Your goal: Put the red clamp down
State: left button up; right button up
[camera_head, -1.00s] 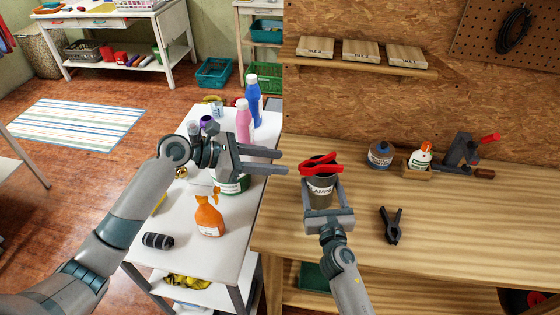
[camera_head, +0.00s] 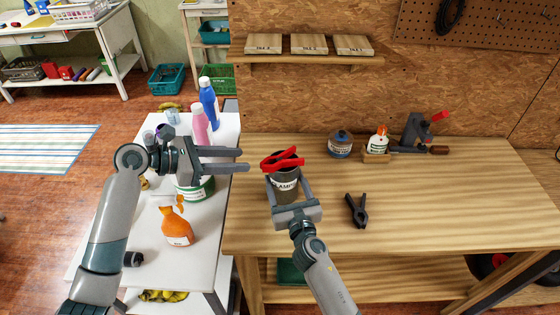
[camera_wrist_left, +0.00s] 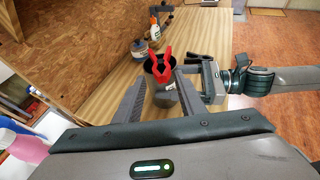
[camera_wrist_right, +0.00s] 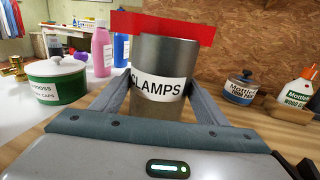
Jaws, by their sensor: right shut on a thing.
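The red clamp (camera_head: 283,160) lies across the mouth of a dark grey can labelled CLAMPS (camera_head: 284,186), partly sticking out over the rim. It also shows in the left wrist view (camera_wrist_left: 161,66) and as a red band over the can in the right wrist view (camera_wrist_right: 163,27). My right gripper (camera_head: 289,181) is shut on the can, one finger on each side, at the left part of the wooden workbench (camera_head: 430,222). My left gripper (camera_head: 243,160) is open and empty, its fingers pointing right toward the can, a short gap away. The clamp's lower part is hidden.
A black clamp (camera_head: 357,210) lies on the bench right of the can. A blue-labelled jar (camera_head: 340,145) and glue bottle (camera_head: 378,142) stand behind. The white table (camera_head: 205,262) at left holds an orange spray bottle (camera_head: 175,224) and other bottles. The bench's right side is clear.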

pick_arm(q)
send_near(279, 159)
jog(key=shift+x, duration=1.65)
jog(key=shift+f, duration=0.1)
jog(key=shift+x, duration=2.55)
jog(key=c, duration=0.8)
notch_tip(279, 159, up, 10)
jog(key=shift+r, duration=0.1)
